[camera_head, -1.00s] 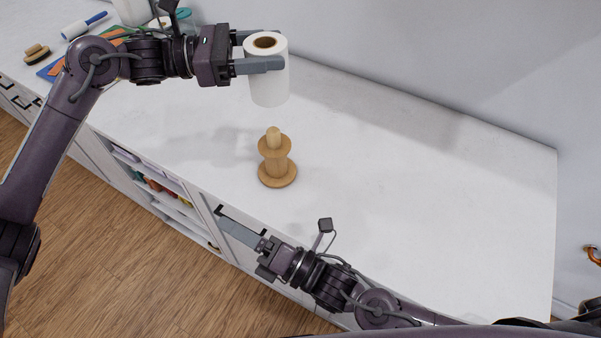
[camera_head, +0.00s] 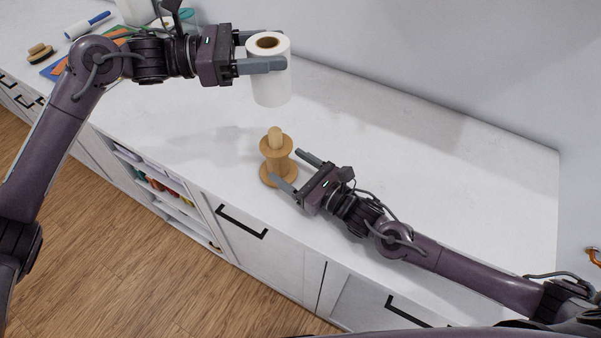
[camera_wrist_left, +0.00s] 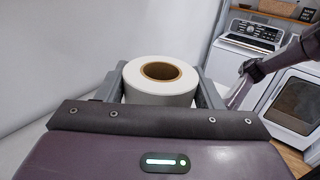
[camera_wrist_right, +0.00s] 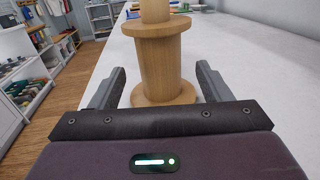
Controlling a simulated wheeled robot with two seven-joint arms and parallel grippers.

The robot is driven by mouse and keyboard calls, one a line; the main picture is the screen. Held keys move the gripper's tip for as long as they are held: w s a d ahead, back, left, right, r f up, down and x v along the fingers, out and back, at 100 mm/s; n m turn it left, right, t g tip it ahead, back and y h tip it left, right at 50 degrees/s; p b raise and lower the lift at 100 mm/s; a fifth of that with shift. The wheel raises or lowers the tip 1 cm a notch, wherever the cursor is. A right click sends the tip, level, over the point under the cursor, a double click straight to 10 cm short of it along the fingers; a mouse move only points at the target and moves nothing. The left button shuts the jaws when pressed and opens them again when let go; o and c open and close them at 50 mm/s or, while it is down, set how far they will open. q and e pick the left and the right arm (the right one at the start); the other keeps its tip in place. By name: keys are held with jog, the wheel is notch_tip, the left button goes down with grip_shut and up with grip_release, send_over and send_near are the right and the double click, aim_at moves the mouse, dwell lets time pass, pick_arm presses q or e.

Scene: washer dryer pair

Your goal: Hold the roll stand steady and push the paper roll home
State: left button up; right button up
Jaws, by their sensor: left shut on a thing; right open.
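The white paper roll (camera_head: 271,88) is upright in my left gripper (camera_head: 262,66), whose fingers are shut on its sides. It is held above the counter, behind the stand; its brown core also shows in the left wrist view (camera_wrist_left: 161,71). The wooden roll stand (camera_head: 277,164) is upright on the counter, with a round base, a flange and a bare peg on top. My right gripper (camera_head: 296,168) is open, with its fingers either side of the stand's lower part. In the right wrist view the stand (camera_wrist_right: 158,68) rises between the fingers, with gaps showing on both sides.
The white counter (camera_head: 430,190) is clear to the right of the stand. A blue-handled lint roller (camera_head: 88,25), a brush (camera_head: 40,53) and coloured sheets (camera_head: 62,66) lie at the far left. A wall runs along the back of the counter.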

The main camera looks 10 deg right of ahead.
aim_at(286, 164)
jog(key=x, duration=0.4)
jog(key=shift+w+a, duration=0.35)
jog(key=c, duration=1.3)
jog(key=shift+f, duration=0.1)
pick_arm(q)
jog(key=shift+a+f+n+t+y, duration=0.1)
jog(key=shift+f+n+t+y, duration=0.05)
jog(key=shift+f+n+t, duration=0.8)
jog(key=shift+f+n+t+y, duration=0.15)
jog(key=shift+f+n+t, duration=0.35)
jog(key=shift+t, duration=0.75)
